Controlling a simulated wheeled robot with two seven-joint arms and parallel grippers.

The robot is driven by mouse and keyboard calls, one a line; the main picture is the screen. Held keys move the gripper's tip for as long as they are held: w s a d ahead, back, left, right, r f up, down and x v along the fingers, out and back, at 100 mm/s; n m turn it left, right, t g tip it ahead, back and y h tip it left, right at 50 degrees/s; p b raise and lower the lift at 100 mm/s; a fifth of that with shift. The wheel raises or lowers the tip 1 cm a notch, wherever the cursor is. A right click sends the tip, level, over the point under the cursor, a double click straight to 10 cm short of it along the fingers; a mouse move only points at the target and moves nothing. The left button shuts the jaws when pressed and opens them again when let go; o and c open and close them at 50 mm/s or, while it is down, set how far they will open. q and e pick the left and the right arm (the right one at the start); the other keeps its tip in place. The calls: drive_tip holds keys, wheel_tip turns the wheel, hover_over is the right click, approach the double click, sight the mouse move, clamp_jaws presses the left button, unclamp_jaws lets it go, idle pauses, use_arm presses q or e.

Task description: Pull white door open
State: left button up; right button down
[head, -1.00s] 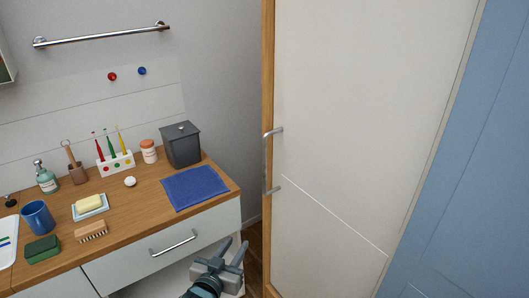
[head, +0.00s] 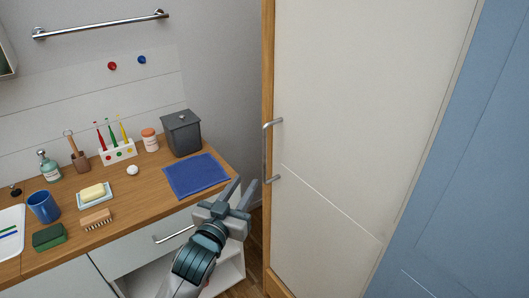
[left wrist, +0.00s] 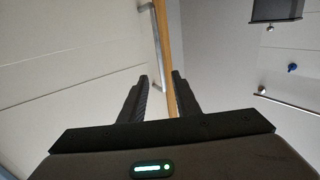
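The white door (head: 350,110) stands upright on the right in the head view, in a wooden frame, and looks shut. Its metal bar handle (head: 266,152) is on the left edge. My left gripper (head: 239,190) is open and empty, below and to the left of the handle, apart from it. In the left wrist view the two fingers of my left gripper (left wrist: 160,82) are spread, with the wooden edge and part of the handle (left wrist: 146,8) beyond them. My right gripper is not in view.
A wooden counter (head: 140,190) on the left holds a blue cloth (head: 196,175), a grey bin (head: 181,135), a blue mug (head: 43,207) and several toiletries. A drawer (head: 150,243) with a handle is below. A blue panel (head: 470,170) is at the right.

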sight(264, 154)
use_arm(q)
drive_tip(key=p+x, duration=0.3)
drive_tip(key=x, duration=1.3)
drive_tip(key=shift+w+p, duration=0.15)
drive_tip(key=shift+p, duration=0.15)
clamp_jaws()
